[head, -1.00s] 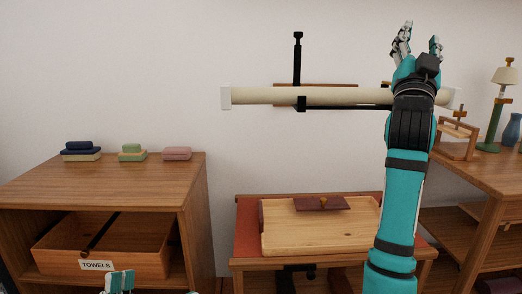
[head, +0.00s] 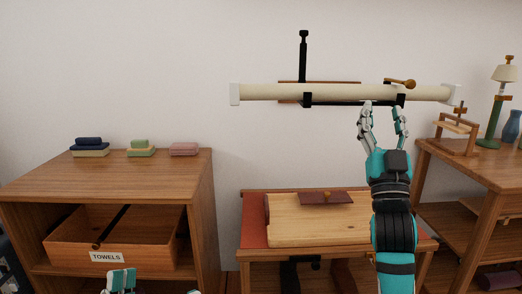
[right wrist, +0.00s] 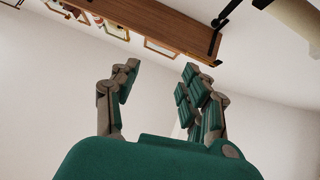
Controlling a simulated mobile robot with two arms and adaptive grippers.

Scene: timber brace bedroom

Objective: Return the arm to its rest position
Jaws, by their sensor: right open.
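My right gripper (head: 384,118) shows in the head view, pointing up just below the right part of a long cream tube (head: 345,93) held by black brackets on the wall. In the right wrist view its fingers (right wrist: 155,90) are spread with nothing between them. The right arm rises in front of the small table's right side. Part of my left gripper (head: 121,281) shows at the bottom left edge of the head view, in front of the towel cabinet; its fingertips are mostly cut off.
A wooden cabinet (head: 190,185) at left has an open drawer labelled TOWELS (head: 150,262) and folded cloths on top. A small table (head: 245,262) bears a wooden board (head: 300,232). A shelf desk (head: 475,166) at right carries a lamp (head: 497,115) and a blue vase (head: 512,126).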

